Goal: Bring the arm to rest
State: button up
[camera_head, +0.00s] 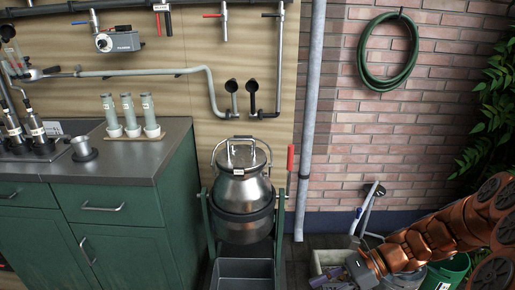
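My copper-coloured arm (425,238) comes in from the right edge and reaches left and down in the head view. My gripper (335,281) is at the bottom right, low down at the picture's lower edge. It is in front of a pale box by the brick wall. Its fingertips are small and partly cut off, so I cannot tell whether it is open or shut, or whether it holds anything.
A metal churn (243,190) hangs in a green stand above a grey bin (243,273). A green cabinet (110,220) with a grey worktop stands left, with bottles on it. A green bucket (448,271) is beneath my arm. A hose (362,58) hangs on the wall.

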jog(key=s+a+r+n+g+h+p, duration=0.25)
jog(key=s+r+n+h+p, duration=0.5)
jog(key=r, duration=0.65)
jog(key=s+d+r+n+t+h+p, duration=0.2)
jog(key=s+d+r+n+h+p, duration=0.3)
jog(key=s+r+n+p, duration=0.5)
notch_tip(320, 180, up, 2)
jog(key=shift+s+d+r+n, duration=0.15)
jog(key=shift+s+n, duration=0.2)
jog(key=shift+s, duration=0.9)
jog(key=shift+d, duration=0.1)
